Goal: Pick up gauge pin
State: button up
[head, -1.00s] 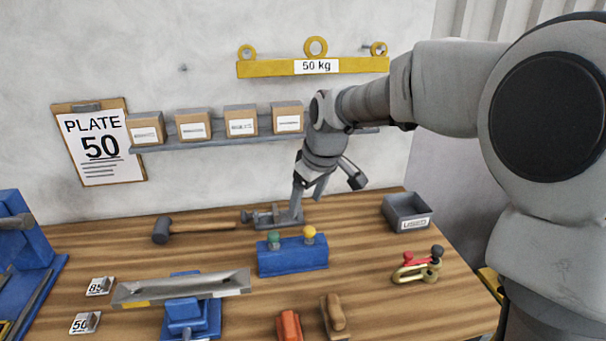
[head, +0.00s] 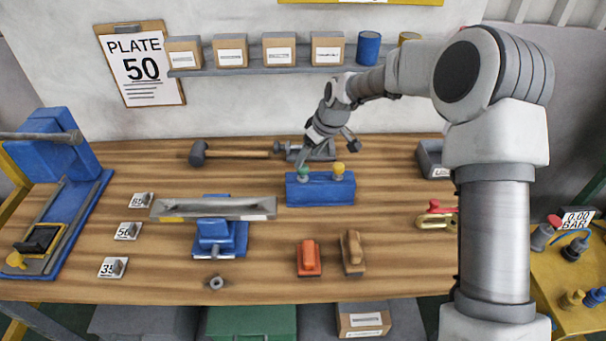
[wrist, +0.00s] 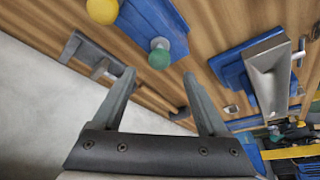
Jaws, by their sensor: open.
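Two pins stand upright in a blue block (head: 320,192) on the bench: one has a green knob (head: 304,173), the other a yellow knob (head: 338,169). The pictures do not name either as the gauge pin. My gripper (head: 306,157) is open and empty, just above and behind the green knob in the head view. In the wrist view, the green knob (wrist: 159,56) lies just beyond the gap between my fingertips (wrist: 159,77), apart from both. The yellow knob (wrist: 102,10) is farther off at the upper left. The pin shafts are mostly hidden in the block.
A grey clamp (head: 316,152) and a mallet (head: 230,154) lie behind the block. A grey bin (head: 432,160) stands to the right, partly behind my arm. A metal channel on a blue stand (head: 216,235) is at front left.

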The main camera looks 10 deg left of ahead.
aim_at(305, 166)
jog(key=shift+d+p+x, duration=0.15)
jog(key=shift+p+x, duration=0.15)
jog(key=shift+x, duration=1.65)
jog(key=shift+d+p+x, duration=0.1)
jog(key=shift+p+x, duration=0.15)
jog(key=shift+x, duration=1.65)
jog(key=shift+s, duration=0.1)
grip_shut()
